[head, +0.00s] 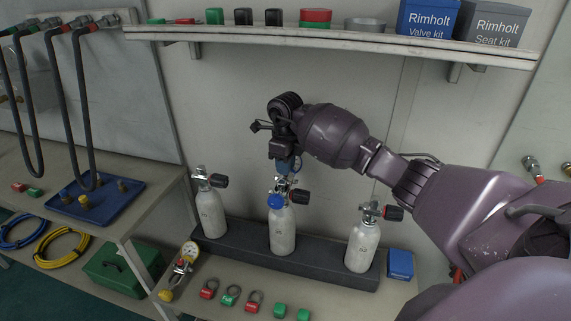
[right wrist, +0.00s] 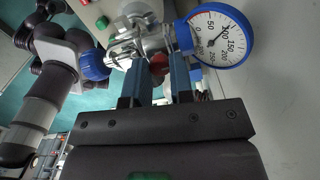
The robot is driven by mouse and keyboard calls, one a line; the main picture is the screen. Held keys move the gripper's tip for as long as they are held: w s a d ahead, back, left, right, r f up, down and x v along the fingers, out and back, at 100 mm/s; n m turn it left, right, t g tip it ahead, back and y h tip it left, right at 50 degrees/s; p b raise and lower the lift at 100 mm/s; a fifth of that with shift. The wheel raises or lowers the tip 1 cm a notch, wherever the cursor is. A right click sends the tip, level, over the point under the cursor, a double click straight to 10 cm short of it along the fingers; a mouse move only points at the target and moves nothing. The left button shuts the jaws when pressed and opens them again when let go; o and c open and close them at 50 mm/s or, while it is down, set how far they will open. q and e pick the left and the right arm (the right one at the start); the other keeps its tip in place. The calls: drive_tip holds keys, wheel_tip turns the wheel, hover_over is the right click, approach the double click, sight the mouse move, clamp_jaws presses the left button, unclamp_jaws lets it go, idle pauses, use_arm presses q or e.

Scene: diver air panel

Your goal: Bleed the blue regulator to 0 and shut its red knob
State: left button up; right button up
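The blue regulator is on the middle white cylinder (head: 282,232), with its blue knob (head: 275,201) facing front. In the right wrist view the blue knob (right wrist: 94,65) is left of the metal body. The blue-rimmed gauge (right wrist: 222,38) is at upper right, its needle between 100 and 150. The red knob (right wrist: 159,66) lies between and just beyond my blue fingertips. My right gripper (head: 288,170) points down over the middle cylinder's valve. In the right wrist view its fingers (right wrist: 158,75) stand apart; I see no clear grip on the knob. My left gripper is not in view.
Similar cylinders stand left (head: 211,213) and right (head: 362,246) in the dark rack (head: 320,264). A shelf (head: 340,41) with kit boxes runs above.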

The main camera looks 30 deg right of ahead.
clamp_jaws()
